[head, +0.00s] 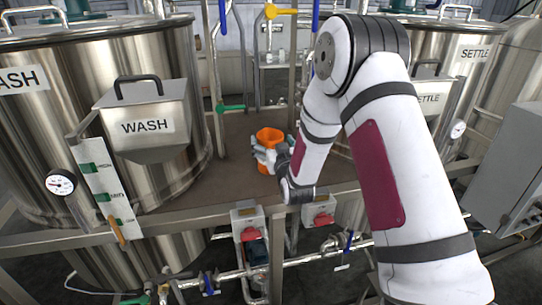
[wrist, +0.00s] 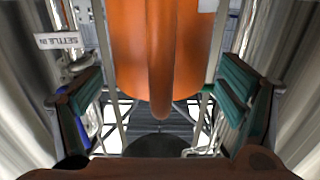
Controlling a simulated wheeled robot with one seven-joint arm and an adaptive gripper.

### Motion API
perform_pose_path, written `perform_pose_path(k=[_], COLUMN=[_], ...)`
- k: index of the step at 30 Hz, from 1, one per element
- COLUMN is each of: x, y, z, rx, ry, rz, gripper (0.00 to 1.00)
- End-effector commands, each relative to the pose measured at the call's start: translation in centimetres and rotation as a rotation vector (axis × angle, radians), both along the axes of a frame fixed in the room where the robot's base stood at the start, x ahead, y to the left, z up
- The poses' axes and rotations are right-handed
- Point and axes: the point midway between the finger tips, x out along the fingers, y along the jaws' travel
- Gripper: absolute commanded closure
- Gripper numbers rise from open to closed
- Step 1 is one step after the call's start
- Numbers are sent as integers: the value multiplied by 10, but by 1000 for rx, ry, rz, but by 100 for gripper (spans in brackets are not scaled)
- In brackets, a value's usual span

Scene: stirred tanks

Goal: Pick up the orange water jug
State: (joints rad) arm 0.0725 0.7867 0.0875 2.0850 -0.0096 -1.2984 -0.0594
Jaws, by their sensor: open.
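The orange water jug (head: 269,135) stands on the brown deck between the tanks in the head view. My gripper (head: 266,155) is at the jug's middle, with orange showing above and below its fingers. In the wrist view the jug (wrist: 190,45) fills the upper middle, its handle facing the camera. My gripper (wrist: 158,95) is open there, with one green-padded finger on each side of the jug. Gaps show between the pads and the jug's lower part. Part of the jug is hidden behind my gripper in the head view.
A steel WASH tank (head: 180,60) with a hopper box (head: 148,125) stands left of the deck (head: 225,180). A SETTLE tank (head: 445,70) stands right. Pipes with a green-handled valve (head: 231,108) rise behind. Red-knobbed switch boxes (head: 248,222) hang on the front edge.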

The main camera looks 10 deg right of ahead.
Motion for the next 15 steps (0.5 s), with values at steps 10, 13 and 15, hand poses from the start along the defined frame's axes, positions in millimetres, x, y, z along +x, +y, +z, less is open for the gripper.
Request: perform_pose_path(k=[10, 13, 15], x=[22, 22, 22], y=[0, 0, 0], z=[0, 0, 0], rx=[0, 0, 0], ry=[1, 0, 0], rz=[1, 1, 1], gripper=[12, 12, 26])
